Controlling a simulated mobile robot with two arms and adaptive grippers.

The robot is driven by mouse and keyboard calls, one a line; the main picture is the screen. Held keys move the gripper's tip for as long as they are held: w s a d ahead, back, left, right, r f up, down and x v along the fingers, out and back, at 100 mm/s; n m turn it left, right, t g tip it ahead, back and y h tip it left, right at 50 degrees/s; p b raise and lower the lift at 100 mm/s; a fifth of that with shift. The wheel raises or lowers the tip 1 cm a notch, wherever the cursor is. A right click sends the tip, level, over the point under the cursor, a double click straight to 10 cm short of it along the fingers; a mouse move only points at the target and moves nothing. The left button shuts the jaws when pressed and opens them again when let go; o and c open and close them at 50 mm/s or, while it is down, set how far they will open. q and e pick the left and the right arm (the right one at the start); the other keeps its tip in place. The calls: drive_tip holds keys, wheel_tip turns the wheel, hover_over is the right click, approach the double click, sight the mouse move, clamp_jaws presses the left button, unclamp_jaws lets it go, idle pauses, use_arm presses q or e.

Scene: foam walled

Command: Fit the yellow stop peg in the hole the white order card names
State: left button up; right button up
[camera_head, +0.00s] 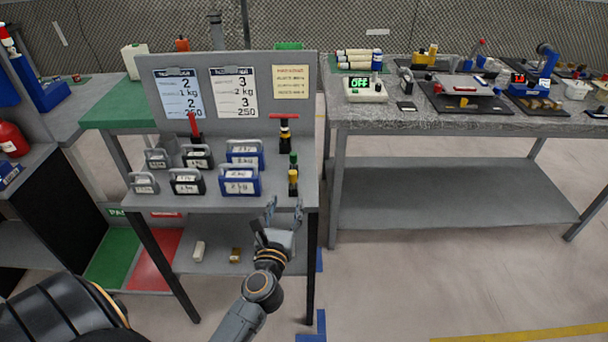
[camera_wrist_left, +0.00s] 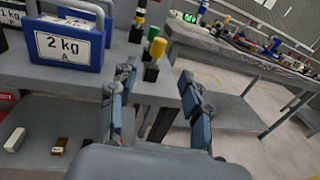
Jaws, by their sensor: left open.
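The yellow stop peg (camera_head: 293,177) stands upright in a small dark block near the right front edge of the grey bench (camera_head: 222,205). It also shows in the left wrist view (camera_wrist_left: 157,47), ahead of the fingers. A green-topped peg (camera_head: 293,159) stands just behind it. The white order card (camera_head: 234,93) hangs on the back panel and reads 3, 2 kg, 3, 250. A bluish card (camera_head: 179,95) beside it reads 2, 1 kg, 2, 250. My left gripper (camera_head: 284,206) is open and empty, in front of the peg, not touching it. I cannot make out the holes.
Blue weights (camera_head: 239,187) marked 2 kg, black weights (camera_head: 187,187) and grey weights (camera_head: 144,188) stand left of the pegs. A red-handled post (camera_head: 284,132) stands behind the pegs. A stone-topped bench (camera_head: 470,120) is at right, with floor between.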

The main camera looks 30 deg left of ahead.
sight(292, 180)
use_arm(q)
drive_tip(key=x, duration=0.5)
drive_tip(key=shift+a, duration=0.1)
drive_tip(key=shift+w+a, duration=0.1)
drive_tip(key=shift+w, duration=0.3)
drive_tip(key=shift+w+a, duration=0.25)
drive_tip(key=shift+w, duration=0.25)
drive_tip(key=x, duration=0.4)
drive_tip(key=shift+w+a+f, duration=0.1)
drive_tip(key=shift+w+f, duration=0.1)
use_arm(e)
drive_tip(key=shift+d+r, duration=0.1)
drive_tip(key=shift+r, duration=0.3)
use_arm(q)
drive_tip(key=c, duration=0.3)
clamp_jaws()
use_arm(e)
drive_tip(key=shift+s+a, duration=0.2)
